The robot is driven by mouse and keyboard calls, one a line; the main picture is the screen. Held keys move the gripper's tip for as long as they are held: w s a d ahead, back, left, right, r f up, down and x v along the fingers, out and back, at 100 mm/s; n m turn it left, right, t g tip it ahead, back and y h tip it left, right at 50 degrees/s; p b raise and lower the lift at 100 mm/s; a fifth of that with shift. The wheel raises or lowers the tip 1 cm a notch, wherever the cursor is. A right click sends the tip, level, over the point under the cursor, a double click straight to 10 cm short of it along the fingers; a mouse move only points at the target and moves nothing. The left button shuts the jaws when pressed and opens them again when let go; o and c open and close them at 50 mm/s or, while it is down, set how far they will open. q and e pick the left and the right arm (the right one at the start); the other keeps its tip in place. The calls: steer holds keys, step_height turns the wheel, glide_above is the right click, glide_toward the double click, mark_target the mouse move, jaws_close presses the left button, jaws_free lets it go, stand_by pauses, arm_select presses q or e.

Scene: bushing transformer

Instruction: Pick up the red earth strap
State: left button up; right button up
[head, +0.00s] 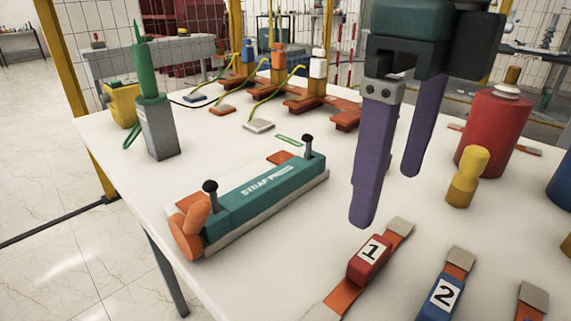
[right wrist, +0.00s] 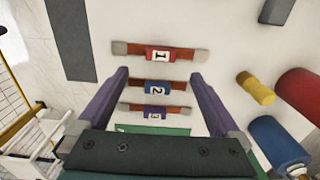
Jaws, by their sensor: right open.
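The red earth strap (head: 369,259) lies flat on the white table. It is an orange-brown strap with grey ends and a red block marked 1, and it also shows at the top of the right wrist view (right wrist: 158,55). My right gripper (head: 387,193) is open and empty, with purple fingers pointing down above the table. In the right wrist view its fingertips (right wrist: 159,78) are wide apart, and the red strap lies beyond them, not between them. My left gripper is not in view.
A blue strap marked 2 (head: 440,295) lies beside the red one, then a purple strap marked 3 (right wrist: 155,112). A teal strap press (head: 262,193) stands left. A yellow piece (head: 466,178) and a red cylinder (head: 493,130) stand right. The table between press and straps is clear.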

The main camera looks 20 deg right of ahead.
mark_target(372, 251)
step_height(372, 251, down, 4)
steer(key=shift+a+r, duration=0.1)
steer(key=shift+a, duration=0.05)
steer(key=f, duration=0.5)
steer(key=shift+w+d+f, duration=0.1)
steer(key=shift+d+f, duration=0.1)
steer(key=shift+f, duration=0.15)
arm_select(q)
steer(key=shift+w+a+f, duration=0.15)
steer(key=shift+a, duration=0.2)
arm_select(e)
steer(key=shift+c, duration=0.4)
steer(key=shift+c, duration=1.4)
steer(key=c, duration=1.1)
steer(key=shift+r, duration=0.2)
